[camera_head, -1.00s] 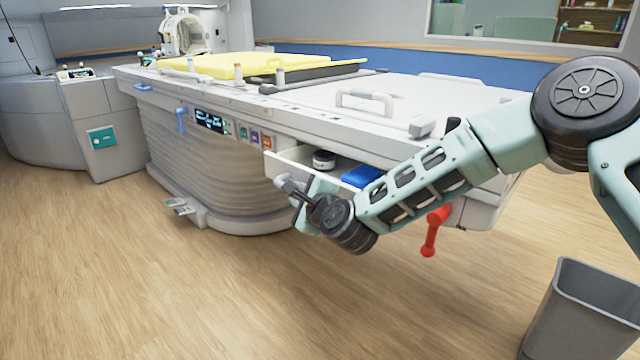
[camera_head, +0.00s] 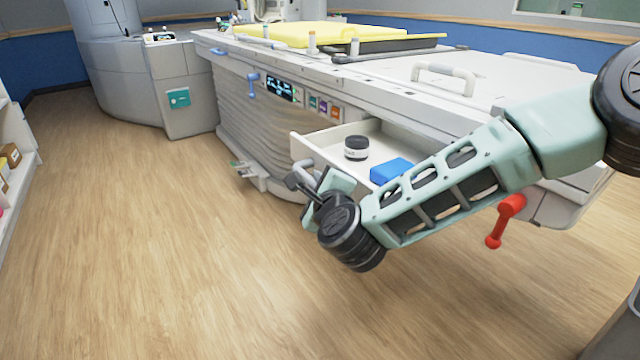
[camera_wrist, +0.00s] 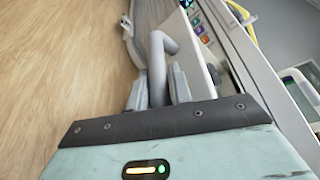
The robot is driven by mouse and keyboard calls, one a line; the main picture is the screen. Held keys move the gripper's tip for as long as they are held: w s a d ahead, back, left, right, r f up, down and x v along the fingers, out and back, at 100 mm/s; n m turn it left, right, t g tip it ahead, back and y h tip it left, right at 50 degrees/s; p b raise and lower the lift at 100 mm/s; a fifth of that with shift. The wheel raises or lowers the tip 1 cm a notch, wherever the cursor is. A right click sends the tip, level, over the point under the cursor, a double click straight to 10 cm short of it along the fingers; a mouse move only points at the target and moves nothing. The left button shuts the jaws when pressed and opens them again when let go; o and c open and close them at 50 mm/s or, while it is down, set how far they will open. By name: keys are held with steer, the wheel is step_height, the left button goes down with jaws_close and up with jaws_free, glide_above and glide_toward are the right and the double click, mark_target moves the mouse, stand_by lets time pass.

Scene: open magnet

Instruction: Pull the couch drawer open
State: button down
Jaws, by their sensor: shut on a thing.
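The couch drawer (camera_head: 308,149) is a white box standing out from the side of the couch (camera_head: 400,95). It holds a dark-lidded jar (camera_head: 357,148) and a blue box (camera_head: 391,170). In the wrist view, my gripper (camera_wrist: 159,82) is shut on the grey drawer handle (camera_wrist: 157,52), with a finger on each side of the bar. In the head view, my gripper (camera_head: 308,182) is at the drawer's front, and my arm hides much of that front. The drawer's white front (camera_wrist: 195,60) also shows in the wrist view.
A red lever (camera_head: 505,221) hangs from the couch near my arm. A foot pedal (camera_head: 243,169) sits low at the couch's base. Shelves (camera_head: 12,150) stand at the far left. The wooden floor in front of the drawer is clear.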

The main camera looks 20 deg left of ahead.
steer(key=shift+d+f, duration=0.1)
steer(key=shift+f, duration=0.15)
steer(key=c, duration=1.3)
jaws_free()
steer(key=shift+r, duration=0.1)
steer(key=p+v, duration=0.2)
steer(key=v, duration=1.5)
steer(key=shift+s, duration=0.2)
steer(key=shift+d, duration=0.1)
